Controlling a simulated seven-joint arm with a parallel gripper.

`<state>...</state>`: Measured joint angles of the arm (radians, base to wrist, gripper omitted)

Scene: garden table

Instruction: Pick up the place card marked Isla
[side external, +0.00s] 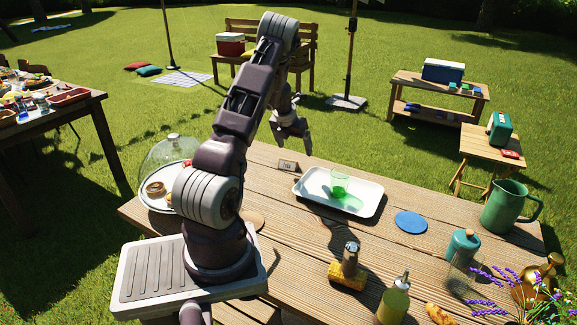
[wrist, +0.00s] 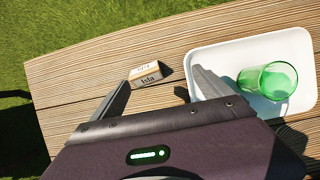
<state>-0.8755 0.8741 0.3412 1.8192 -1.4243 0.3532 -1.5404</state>
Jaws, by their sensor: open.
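The place card marked Isla (wrist: 148,75) is a small folded card with a pale face and a brown edge. It stands on the wooden table near its far edge, and it also shows in the side external view (side external: 288,165), left of the white tray. My gripper (side external: 294,143) is open and empty, above the table close to the card. In the wrist view my gripper's two fingers (wrist: 158,84) are spread apart, with the card between and beyond their tips. The card is apart from both fingers.
The white tray (side external: 312,183) holds a green glass (side external: 340,182), close right of the card. A glass dome (side external: 172,160) covers food at left.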

